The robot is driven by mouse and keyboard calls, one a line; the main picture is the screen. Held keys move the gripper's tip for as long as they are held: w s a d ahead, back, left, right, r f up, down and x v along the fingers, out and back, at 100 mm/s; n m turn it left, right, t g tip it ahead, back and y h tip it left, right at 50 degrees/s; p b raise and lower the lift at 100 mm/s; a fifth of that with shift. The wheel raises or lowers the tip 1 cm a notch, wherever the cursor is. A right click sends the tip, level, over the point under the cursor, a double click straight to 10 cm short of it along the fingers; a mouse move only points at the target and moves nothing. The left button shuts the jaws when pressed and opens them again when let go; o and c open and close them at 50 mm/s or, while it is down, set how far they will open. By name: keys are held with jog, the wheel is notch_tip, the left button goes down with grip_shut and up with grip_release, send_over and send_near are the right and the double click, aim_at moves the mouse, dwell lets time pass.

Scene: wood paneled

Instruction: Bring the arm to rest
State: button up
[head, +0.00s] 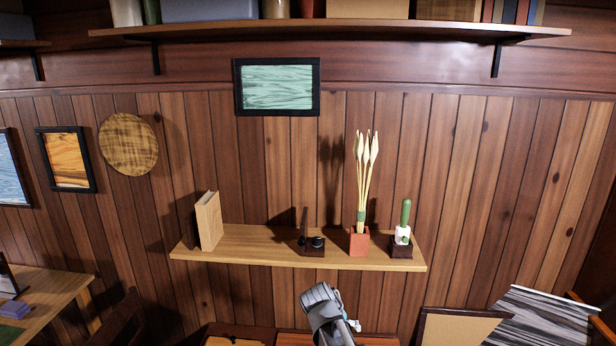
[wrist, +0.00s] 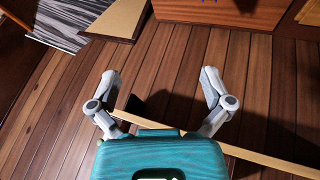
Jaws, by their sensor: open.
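My gripper (wrist: 158,88) shows in the wrist view with its two grey fingers spread wide apart. Nothing is between the fingers. Behind them is the teal body (wrist: 160,155) of my gripper at the bottom edge. Plank flooring or panelling (wrist: 165,65) lies beyond the fingertips. In the head view, a grey-white part of my arm (head: 326,308) rises at the bottom centre, in front of the wall and below the wall shelf (head: 270,247). The gripper's fingers cannot be made out there.
The shelf holds a book (head: 208,221), a small dark stand (head: 312,245), a red pot (head: 359,242) with tall pale stems and a cactus (head: 404,222) in a dark pot. A desk (head: 50,300) stands at left. In the wrist view, a pale wooden edge (wrist: 265,158) runs near the right finger.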

jog(key=s+d+f+n+g+y, duration=0.2)
jog(key=s+d, duration=0.5)
jog(key=s, duration=0.5)
jog(key=shift+d+f+g+y, duration=0.2)
jog(key=shift+f+g+y, duration=0.2)
jog(key=shift+g+y, duration=0.7)
